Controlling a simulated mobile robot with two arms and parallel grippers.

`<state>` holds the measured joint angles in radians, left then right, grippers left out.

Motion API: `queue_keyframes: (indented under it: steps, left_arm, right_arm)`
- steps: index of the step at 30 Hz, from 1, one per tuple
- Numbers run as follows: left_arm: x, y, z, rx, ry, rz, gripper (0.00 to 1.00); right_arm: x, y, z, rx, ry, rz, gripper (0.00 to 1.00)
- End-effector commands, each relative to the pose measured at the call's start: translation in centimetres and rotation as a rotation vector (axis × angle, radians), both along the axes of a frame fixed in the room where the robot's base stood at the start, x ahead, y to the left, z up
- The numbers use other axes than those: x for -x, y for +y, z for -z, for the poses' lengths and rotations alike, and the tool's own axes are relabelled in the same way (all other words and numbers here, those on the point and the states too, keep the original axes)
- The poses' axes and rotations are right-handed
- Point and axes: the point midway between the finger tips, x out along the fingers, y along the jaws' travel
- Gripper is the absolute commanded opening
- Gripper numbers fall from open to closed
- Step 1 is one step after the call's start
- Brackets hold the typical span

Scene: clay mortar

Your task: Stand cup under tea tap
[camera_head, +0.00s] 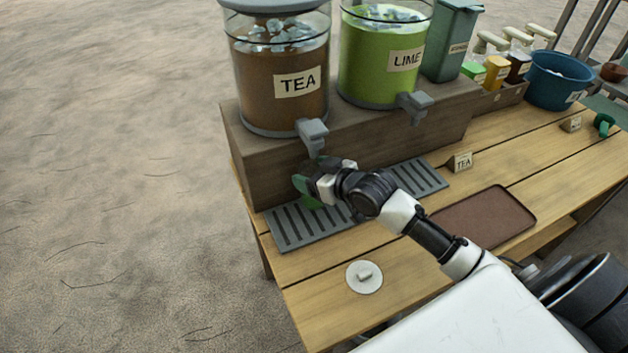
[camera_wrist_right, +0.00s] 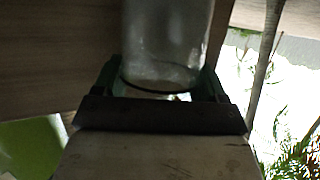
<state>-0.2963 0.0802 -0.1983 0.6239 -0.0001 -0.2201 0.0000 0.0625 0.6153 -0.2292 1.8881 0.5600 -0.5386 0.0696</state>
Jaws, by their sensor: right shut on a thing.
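The tea dispenser (camera_head: 283,75) is a clear jar of brown liquid and ice with a TEA label, standing on a wooden block. Its grey tap (camera_head: 312,136) sticks out at the front. My right gripper (camera_head: 308,187) is just below this tap, over the slotted drip tray. In the right wrist view a clear, greyish cup (camera_wrist_right: 167,45) sits between the dark green fingers of my gripper (camera_wrist_right: 160,84), which is shut on it. The cup is mostly hidden in the head view, so its exact alignment with the tap and its contact with the tray cannot be told.
The grey drip tray (camera_head: 290,226) runs along the block's foot. A lime dispenser (camera_head: 385,55) with its own tap stands to the right. A blue tub (camera_head: 556,82) stands farther right.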

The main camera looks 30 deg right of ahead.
Motion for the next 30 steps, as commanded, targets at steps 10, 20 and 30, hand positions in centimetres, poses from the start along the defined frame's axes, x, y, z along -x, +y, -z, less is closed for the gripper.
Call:
queue_keyframes:
  steps: [10,20,30]
  left_arm:
    - [0.4,0.1,0.1,-0.001,0.007,0.0,0.0]
    - [0.5,0.1,0.1,-0.001,0.008,0.001,0.0]
    - [0.5,0.0,0.1,-0.001,0.008,0.003,0.0]
  right_arm:
    - [0.1,0.0,2.7,0.0,0.0,0.0,0.37]
    - [0.1,0.0,2.9,0.0,0.0,0.0,0.92]
    - [0.1,0.0,2.7,0.0,0.0,0.0,0.98]
